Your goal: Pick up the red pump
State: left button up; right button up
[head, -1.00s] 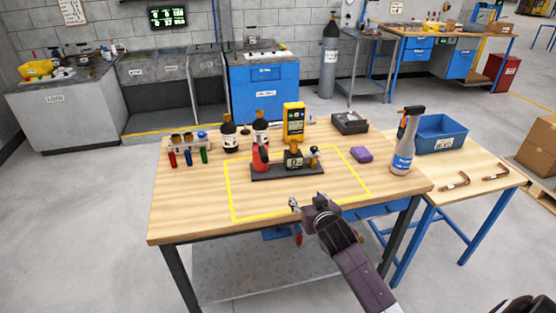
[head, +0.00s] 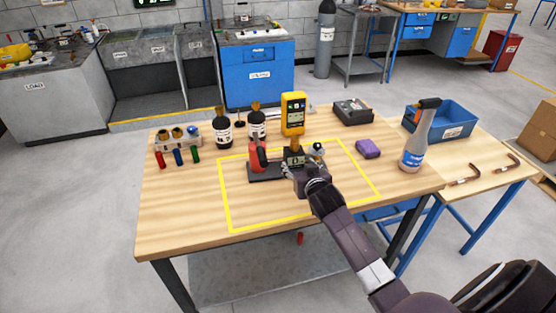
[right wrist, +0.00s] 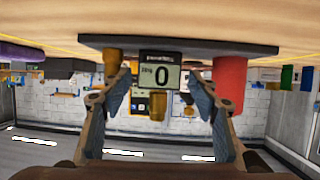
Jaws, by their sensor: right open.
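The red pump (head: 258,157) stands upright on the left part of a dark base plate (head: 262,178) inside the yellow outline on the table. Beside it on the base is a block with a small display (head: 295,158). My right gripper (head: 300,168) is at the front of the base, right of the red pump, hiding part of the base. In the right wrist view, which is upside down, my open right gripper (right wrist: 163,80) has its fingers on either side of the display block (right wrist: 160,72). The red pump (right wrist: 229,84) is outside the fingers, at the right. My left gripper is not in view.
A yellow meter (head: 293,113) stands behind the base. Dark bottles (head: 222,132) and a rack of coloured vials (head: 178,145) are to the left. A purple block (head: 368,148), spray bottle (head: 416,140) and blue bin (head: 450,125) are to the right. The table's front left is clear.

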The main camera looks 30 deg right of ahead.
aim_at(296, 162)
jog(key=shift+w+d+f, duration=0.1)
jog(key=shift+w, duration=0.15)
jog(key=p+x, duration=0.1)
jog(key=x, duration=0.2)
jog(key=shift+w+d+f, duration=0.1)
jog(key=shift+w+f, duration=0.15)
jog(key=shift+w+d+f, duration=0.1)
jog(key=shift+w+f, duration=0.05)
jog(key=shift+w, duration=0.15)
jog(key=shift+w+d+f, duration=0.1)
jog(key=shift+w+f, duration=0.1)
jog(key=shift+w, duration=0.15)
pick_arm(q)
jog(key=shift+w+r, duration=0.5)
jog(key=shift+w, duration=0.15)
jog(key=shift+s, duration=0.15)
pick_arm(e)
jog(key=shift+c, duration=0.3)
